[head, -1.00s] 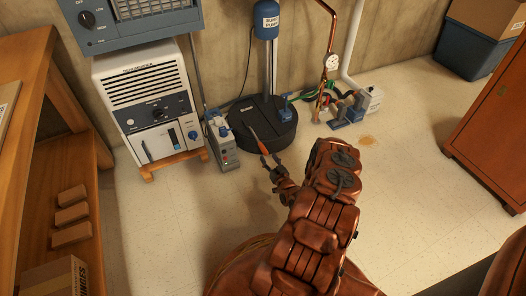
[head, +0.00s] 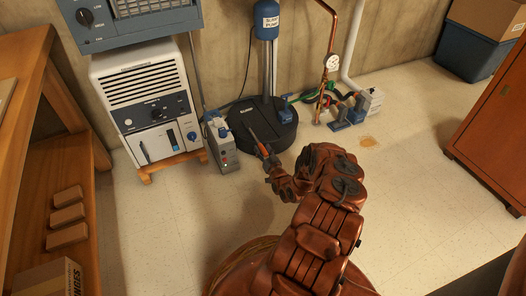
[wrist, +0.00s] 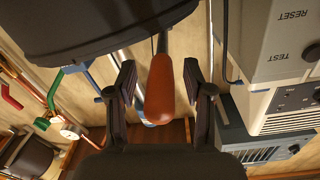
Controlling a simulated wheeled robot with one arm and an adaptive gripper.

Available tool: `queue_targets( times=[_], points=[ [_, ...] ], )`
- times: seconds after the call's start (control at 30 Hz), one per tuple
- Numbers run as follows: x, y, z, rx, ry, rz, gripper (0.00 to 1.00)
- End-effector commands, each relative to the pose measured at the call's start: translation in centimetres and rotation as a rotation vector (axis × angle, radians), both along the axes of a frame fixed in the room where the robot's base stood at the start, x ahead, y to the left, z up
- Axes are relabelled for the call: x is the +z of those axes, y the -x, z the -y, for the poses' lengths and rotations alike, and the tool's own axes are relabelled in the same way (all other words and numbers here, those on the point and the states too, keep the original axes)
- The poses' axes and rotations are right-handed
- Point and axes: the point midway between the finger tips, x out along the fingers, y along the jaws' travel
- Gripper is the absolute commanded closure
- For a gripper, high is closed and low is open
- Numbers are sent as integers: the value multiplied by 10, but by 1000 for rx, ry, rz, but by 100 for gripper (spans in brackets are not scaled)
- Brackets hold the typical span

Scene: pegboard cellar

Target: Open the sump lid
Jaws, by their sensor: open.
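The sump lid (head: 278,131) is a round black disc, shut on a low black sump on the floor by the wall. A thin dark lever with an orange-brown grip runs from it toward me. In the wrist view the lid (wrist: 95,25) fills the top, and the lever's grip (wrist: 160,92) hangs in the middle. My gripper (head: 266,156) is open at the near side of the lid. Its two fingers stand on either side of the grip, with gaps visible. In the head view my fingers hide most of the grip.
A grey tester box (head: 221,146) stands close left of the lid, beside a white dehumidifier (head: 150,100). The floor in front is clear.

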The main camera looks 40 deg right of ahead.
Motion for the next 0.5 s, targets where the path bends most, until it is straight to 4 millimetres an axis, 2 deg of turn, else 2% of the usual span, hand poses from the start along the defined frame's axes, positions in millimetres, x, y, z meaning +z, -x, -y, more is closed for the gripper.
queue_targets(
  times=[0.17, 0.5],
  points=[
    [0, 0, 0, 0, 0, -1, 48],
    [0, 0, 0, 0, 0, -1, 83]
  ],
)
